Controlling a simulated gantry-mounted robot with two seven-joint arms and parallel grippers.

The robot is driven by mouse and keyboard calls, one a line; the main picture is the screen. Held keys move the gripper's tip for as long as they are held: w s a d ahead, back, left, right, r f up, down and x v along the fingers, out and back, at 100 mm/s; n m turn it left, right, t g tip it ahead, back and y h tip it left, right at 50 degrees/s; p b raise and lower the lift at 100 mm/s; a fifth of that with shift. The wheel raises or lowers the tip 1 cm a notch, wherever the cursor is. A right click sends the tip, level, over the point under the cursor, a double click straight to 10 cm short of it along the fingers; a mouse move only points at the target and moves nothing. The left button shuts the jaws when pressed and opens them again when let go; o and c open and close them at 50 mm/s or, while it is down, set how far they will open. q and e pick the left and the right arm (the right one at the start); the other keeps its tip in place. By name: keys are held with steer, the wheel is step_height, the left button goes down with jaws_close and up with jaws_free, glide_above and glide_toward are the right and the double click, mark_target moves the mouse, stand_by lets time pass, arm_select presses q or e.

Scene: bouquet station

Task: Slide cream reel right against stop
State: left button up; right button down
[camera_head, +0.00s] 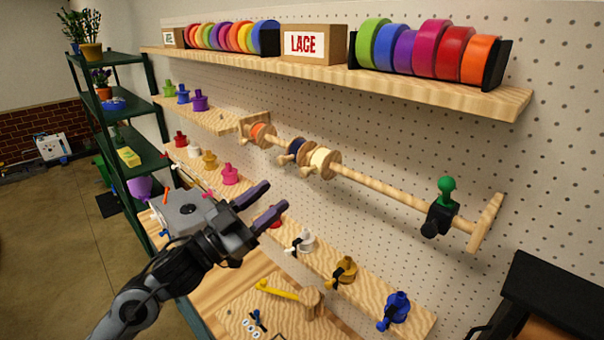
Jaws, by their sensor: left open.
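The cream reel (322,162) sits on a wooden rod (380,190) fixed along the pegboard. A dark navy reel (297,150) is close to its left, and an orange reel (262,135) is farther left near the rod's left bracket. A black clamp with a green knob (441,210), which looks like the stop, is on the rod near its right end. A long bare stretch of rod lies between it and the cream reel. My left gripper (277,195) is open and empty, below and left of the cream reel, apart from it. My right gripper is out of view.
A top shelf (440,88) carries coloured rolls and a LACE box (313,44). Lower ledges hold small coloured spools, including white, gold and blue ones (397,311). A workbench with a wooden mallet-like tool (311,302) is below. A black surface (555,290) stands at lower right.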

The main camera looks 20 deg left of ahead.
mark_target(302, 174)
arm_select(q)
steer(key=p+x, duration=0.2)
steer(key=x, duration=0.6)
steer(key=shift+a+r+p, duration=0.15)
steer(key=shift+p, duration=0.2)
steer(key=shift+w+d+r, duration=0.1)
steer(key=shift+w+d, duration=0.25)
steer(key=shift+w, duration=0.1)
jaws_close()
